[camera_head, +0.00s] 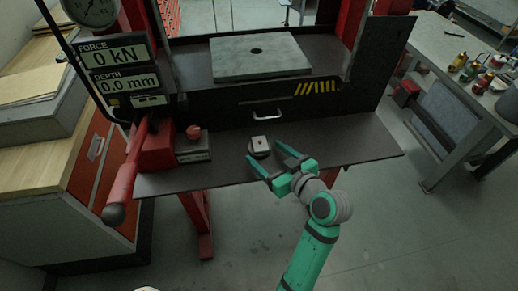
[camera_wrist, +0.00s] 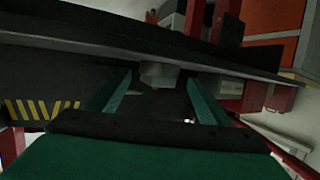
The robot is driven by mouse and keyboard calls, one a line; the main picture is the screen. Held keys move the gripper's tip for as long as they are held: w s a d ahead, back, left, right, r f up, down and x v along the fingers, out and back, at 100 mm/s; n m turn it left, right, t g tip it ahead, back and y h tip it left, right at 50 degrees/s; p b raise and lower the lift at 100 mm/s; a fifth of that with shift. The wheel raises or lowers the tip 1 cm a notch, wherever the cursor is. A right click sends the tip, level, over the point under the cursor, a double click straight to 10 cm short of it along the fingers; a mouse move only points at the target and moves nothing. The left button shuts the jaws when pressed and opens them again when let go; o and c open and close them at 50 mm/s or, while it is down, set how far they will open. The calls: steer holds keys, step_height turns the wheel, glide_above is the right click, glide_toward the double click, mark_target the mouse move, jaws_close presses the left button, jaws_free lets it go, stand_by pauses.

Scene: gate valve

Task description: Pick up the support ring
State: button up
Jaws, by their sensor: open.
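A small round dark piece with a pale square block on top, which I take to be the support ring (camera_head: 259,153), sits on the dark press shelf near its front middle. My gripper (camera_head: 264,149) is open, its green fingers pointing at this piece from the front right, one tip on either side of it in the head view. In the wrist view a grey piece (camera_wrist: 158,75) shows between the tips of my open gripper (camera_wrist: 159,77). Whether the fingers touch it cannot be told. The lower part of the ring is poorly seen.
A grey plate with a hole (camera_head: 262,56) lies on the press bed behind. A drawer handle (camera_head: 267,116) is behind the piece. A red-knobbed block (camera_head: 194,147) and a red lever (camera_head: 128,172) are to the left. The shelf's right side (camera_head: 350,148) is clear.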

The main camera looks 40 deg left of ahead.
steer(key=shift+x, duration=1.45)
steer(key=shift+w, duration=0.1)
steer(key=shift+c, duration=0.2)
steer(key=c, duration=1.4)
steer(key=shift+r, duration=0.1)
steer(key=shift+c, duration=0.2)
